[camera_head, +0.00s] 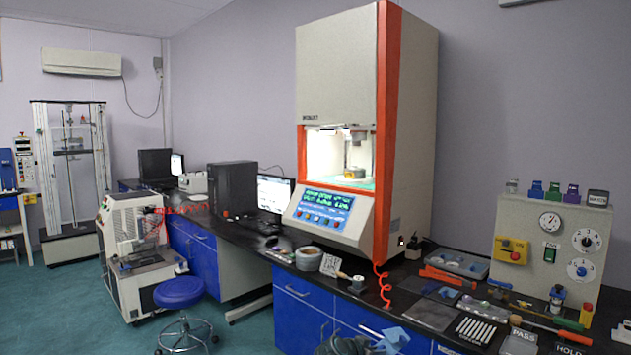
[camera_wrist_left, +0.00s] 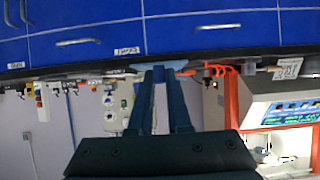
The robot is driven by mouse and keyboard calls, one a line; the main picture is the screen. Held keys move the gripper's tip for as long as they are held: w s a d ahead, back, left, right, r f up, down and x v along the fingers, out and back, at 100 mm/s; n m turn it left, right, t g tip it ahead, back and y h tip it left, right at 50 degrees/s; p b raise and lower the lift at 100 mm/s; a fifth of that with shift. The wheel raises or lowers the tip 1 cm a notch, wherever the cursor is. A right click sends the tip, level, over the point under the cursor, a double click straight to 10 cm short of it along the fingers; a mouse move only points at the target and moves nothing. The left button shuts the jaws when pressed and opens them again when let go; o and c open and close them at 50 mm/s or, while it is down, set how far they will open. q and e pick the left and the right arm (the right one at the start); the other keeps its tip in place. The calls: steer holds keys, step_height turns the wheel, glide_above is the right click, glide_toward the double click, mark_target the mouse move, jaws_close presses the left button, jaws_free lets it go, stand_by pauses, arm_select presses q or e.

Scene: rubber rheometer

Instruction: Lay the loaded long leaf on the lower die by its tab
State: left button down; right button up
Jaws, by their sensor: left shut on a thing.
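The leaf (camera_head: 393,340) is a light blue sheet at the bottom edge of the head view, in front of the blue cabinets. My left gripper (camera_head: 370,346) is shut on it; the gripper is dark and partly cut off by the frame. In the left wrist view, which is upside down, the fingers (camera_wrist_left: 160,72) close on the leaf (camera_wrist_left: 180,64), whose pale edges stick out on both sides. I cannot make out its load. The rheometer (camera_head: 337,72) stands open at the lit chamber. A brass-coloured die part (camera_head: 353,155) shows inside; the lower die's face is not clear. My right gripper is not in view.
A control box (camera_head: 535,250) stands at right. A red coiled cord (camera_head: 384,288) hangs below the rheometer. A blue stool (camera_head: 179,292) stands left.

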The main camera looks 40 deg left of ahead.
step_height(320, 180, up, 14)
steer(key=p, duration=1.2)
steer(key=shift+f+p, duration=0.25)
steer(key=shift+p, duration=0.15)
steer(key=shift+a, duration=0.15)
